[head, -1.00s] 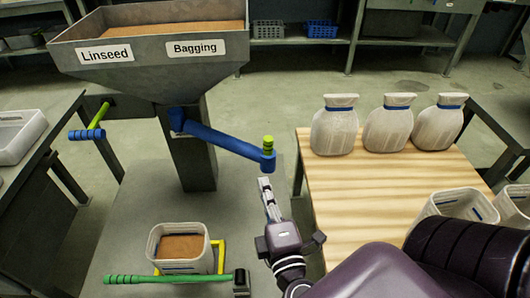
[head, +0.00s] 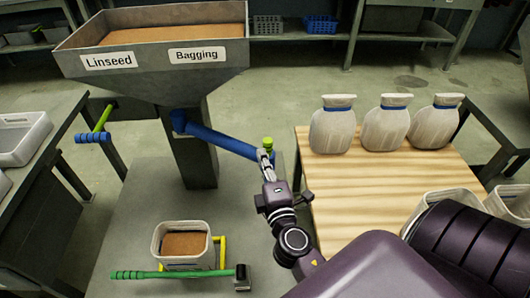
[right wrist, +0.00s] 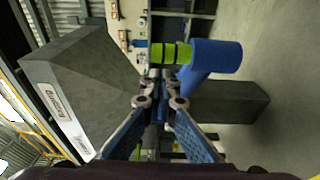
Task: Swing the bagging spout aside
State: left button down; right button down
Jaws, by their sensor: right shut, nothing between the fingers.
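The bagging spout is a blue pipe (head: 218,138) that runs from the post under the hopper out to the right. Its free end carries an upright lime-green handle (head: 268,143). My right gripper (head: 264,156) is shut and empty, its fingertips in front of the spout's end just below the green handle. In the right wrist view the closed fingers (right wrist: 160,78) come together next to the green handle (right wrist: 170,53) and the blue spout end (right wrist: 215,55). I cannot tell whether they touch it. My left gripper is not in view.
The grey hopper (head: 155,62) labelled Linseed and Bagging stands above. A bin of brown meal (head: 185,243) sits on the grey bench near a green-handled lever (head: 170,274). Several filled sacks (head: 385,128) stand on the wooden table (head: 380,190) at right.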

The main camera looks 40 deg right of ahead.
aim_at(269, 147)
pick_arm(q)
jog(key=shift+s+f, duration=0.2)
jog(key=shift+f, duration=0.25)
pick_arm(e)
jog(key=shift+w+d, duration=0.25)
jog(key=shift+d, duration=0.3)
